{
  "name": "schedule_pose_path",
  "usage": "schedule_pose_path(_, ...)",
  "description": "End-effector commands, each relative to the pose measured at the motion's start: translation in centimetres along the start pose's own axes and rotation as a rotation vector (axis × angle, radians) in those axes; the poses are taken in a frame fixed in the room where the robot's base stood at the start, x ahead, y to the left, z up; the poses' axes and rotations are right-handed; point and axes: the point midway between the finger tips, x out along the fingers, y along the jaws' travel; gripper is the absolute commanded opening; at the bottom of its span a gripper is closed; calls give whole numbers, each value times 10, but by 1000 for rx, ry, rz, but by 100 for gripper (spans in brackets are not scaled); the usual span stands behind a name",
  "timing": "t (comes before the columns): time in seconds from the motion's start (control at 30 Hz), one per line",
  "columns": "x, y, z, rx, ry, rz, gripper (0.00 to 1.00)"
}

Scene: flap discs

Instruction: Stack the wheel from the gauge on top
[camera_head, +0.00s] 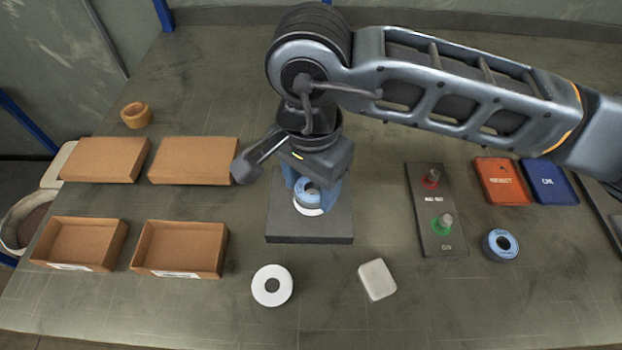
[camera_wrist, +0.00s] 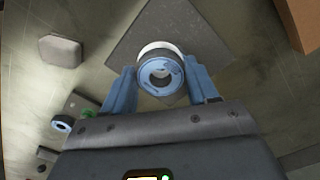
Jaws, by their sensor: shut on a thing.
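My gripper (camera_head: 307,198) points down over a dark square block (camera_head: 285,232). Its blue fingers are shut on a blue-faced wheel (camera_head: 308,187), which also shows between the fingers in the wrist view (camera_wrist: 160,91). A white wheel (camera_head: 307,210) lies right under the blue one on the block, and its rim shows in the wrist view (camera_wrist: 160,47). I cannot tell whether the two wheels touch. The gauge panel (camera_head: 432,205), marked GO, has a red post (camera_head: 431,177) and a green post (camera_head: 443,222), both without a wheel.
Another blue-faced wheel (camera_head: 489,246) lies right of the gauge. A white wheel (camera_head: 262,291) and a pale block (camera_head: 377,280) lie in front. Two open brown boxes (camera_head: 180,262), two closed ones (camera_head: 193,160) and a tan ring (camera_head: 136,115) are left. Red (camera_head: 501,181) and blue (camera_head: 549,182) trays are right.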

Motion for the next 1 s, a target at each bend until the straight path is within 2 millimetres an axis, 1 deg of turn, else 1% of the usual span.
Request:
schedule_pose_path(0.1,7,0,0,-1,0,0,26)
schedule_pose_path(0.5,12,0,0,-1,1,-2,26)
schedule_pose_path(0.53,12,0,0,-1,1,-2,59)
schedule_pose_path(0.8,11,0,0,-1,1,-1,84)
schedule_pose_path(1.0,10,0,0,-1,1,-1,84)
